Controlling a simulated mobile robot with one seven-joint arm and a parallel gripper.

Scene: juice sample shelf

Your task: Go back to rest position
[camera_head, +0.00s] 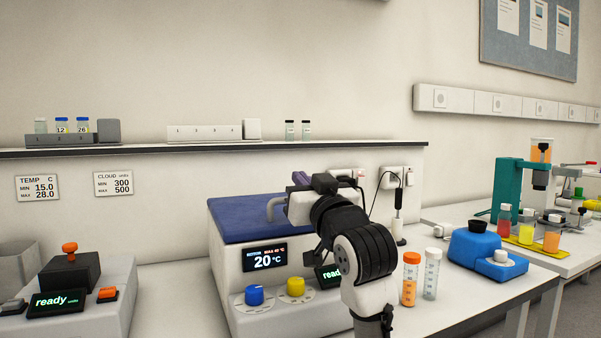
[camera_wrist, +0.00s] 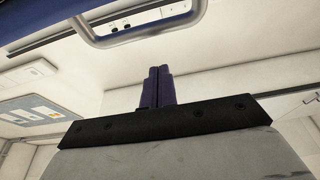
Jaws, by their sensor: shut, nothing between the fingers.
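My gripper (camera_head: 300,180) is raised over the blue-lidded bath (camera_head: 240,217), near the grey handle of its lid. In the wrist view the two purple fingers of my gripper (camera_wrist: 158,72) are together with nothing between them. The lid handle (camera_wrist: 140,35) shows close above the fingertips in that view. My arm stands in front of the bath's right side and partly hides it. The bath's display reads 20 °C.
An orange-filled tube (camera_head: 410,280) and a clear tube (camera_head: 431,275) stand right of my arm. A blue device (camera_head: 475,248) is beyond them. A shelf (camera_head: 330,147) with vials and racks runs behind. A box with a ready display (camera_head: 56,302) stands left.

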